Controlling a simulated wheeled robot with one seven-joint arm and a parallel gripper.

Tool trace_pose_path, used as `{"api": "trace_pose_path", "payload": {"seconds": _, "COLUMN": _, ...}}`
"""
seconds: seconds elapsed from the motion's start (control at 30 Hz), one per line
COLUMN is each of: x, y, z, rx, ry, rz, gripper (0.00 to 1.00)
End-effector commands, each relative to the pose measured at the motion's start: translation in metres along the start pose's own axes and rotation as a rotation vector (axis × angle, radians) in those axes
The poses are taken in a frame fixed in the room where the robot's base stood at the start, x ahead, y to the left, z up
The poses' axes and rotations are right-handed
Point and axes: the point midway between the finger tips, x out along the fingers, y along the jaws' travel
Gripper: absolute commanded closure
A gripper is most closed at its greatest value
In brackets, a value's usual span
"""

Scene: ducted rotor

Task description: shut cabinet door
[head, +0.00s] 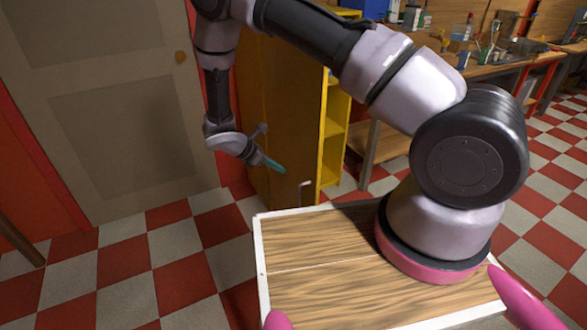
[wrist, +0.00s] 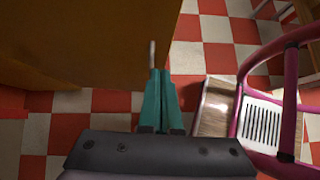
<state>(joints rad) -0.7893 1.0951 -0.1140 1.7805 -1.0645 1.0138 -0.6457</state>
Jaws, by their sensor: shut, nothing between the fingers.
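The cabinet's yellow shelves (head: 334,128) show in the head view, so the cabinet stands open. The brown cabinet door (head: 285,110) stands to the left of the shelves, with a pale handle (head: 306,184) low near its right edge. In the wrist view the door (wrist: 90,45) fills the upper left and the handle (wrist: 152,54) sticks out by its edge. My gripper (head: 281,169) has teal fingers, shut and empty, in front of the door. Its tips (wrist: 160,74) appear close to the handle in the wrist view; I cannot tell whether they touch.
A beige room door (head: 110,100) with a round knob is at the left. A workbench (head: 480,66) with bottles and tools stands behind at the right. The red and white checkered floor (head: 130,265) is clear at the left and front.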

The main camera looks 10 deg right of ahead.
Motion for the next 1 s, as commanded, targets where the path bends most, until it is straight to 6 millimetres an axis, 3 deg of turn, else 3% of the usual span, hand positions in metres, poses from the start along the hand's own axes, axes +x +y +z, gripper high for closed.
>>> {"api": "trace_pose_path", "payload": {"seconds": 0.43, "x": 0.092, "y": -0.001, "z": 0.002, "rx": 0.001, "ry": -0.001, "rz": -0.004, "gripper": 1.0}}
{"api": "trace_pose_path", "payload": {"seconds": 0.7, "x": 0.112, "y": -0.001, "z": 0.026, "rx": 0.002, "ry": 0.001, "rz": -0.002, "gripper": 1.0}}
{"api": "trace_pose_path", "payload": {"seconds": 1.0, "x": 0.115, "y": -0.001, "z": 0.029, "rx": 0.001, "ry": 0.001, "rz": -0.001, "gripper": 1.0}}
